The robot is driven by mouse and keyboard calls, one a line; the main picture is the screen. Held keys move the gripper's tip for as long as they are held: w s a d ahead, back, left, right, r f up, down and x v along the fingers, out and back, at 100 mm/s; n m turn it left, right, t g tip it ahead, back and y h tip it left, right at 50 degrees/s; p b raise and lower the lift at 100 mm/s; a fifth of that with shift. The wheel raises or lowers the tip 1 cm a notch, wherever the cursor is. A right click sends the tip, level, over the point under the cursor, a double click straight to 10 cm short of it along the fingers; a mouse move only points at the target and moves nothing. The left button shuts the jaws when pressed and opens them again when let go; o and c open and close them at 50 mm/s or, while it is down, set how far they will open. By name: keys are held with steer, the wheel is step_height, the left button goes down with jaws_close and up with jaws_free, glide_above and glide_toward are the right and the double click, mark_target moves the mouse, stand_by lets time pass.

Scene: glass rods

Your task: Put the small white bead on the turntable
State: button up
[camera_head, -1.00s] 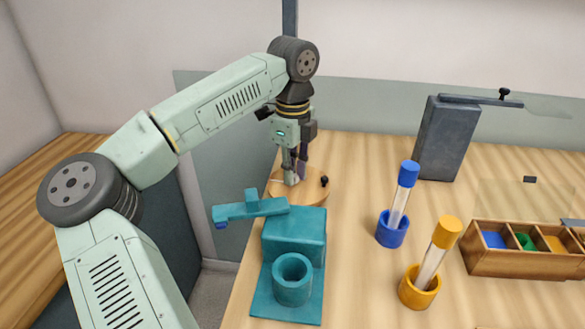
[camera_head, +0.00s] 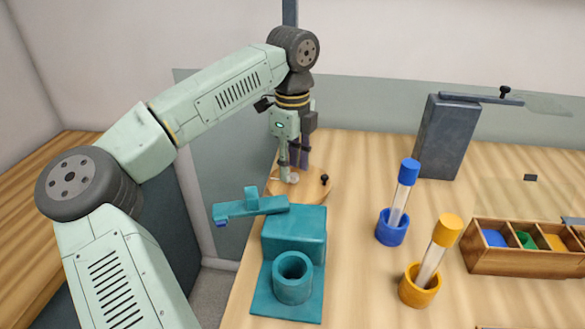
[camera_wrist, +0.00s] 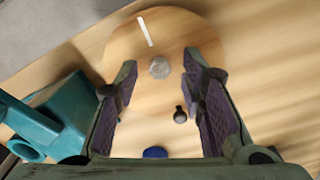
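The turntable (camera_head: 313,194) is a round light-wood disc at the far left of the table. It shows in the wrist view as a pale disc (camera_wrist: 190,30). The small white bead (camera_wrist: 159,68), greyish white and faceted, lies on the disc in the wrist view. It also shows in the head view (camera_head: 293,179) by the fingertips. My gripper (camera_head: 293,172) points down over the turntable. Its fingers are apart, on either side of the bead, with a visible gap around it in the wrist view (camera_wrist: 163,80).
A black knob (camera_head: 325,179) stands at the turntable's right edge, and a white strip (camera_wrist: 146,31) lies on the disc. A teal stand (camera_head: 308,240) is in front. Blue-capped (camera_head: 407,175) and yellow-capped tubes (camera_head: 446,232), a wooden tray (camera_head: 510,261) and a grey block (camera_head: 445,138) are to the right.

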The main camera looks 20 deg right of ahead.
mark_target(292, 174)
step_height(292, 174, up, 11)
steer(key=shift+b, duration=0.45)
steer(key=shift+f, duration=0.1)
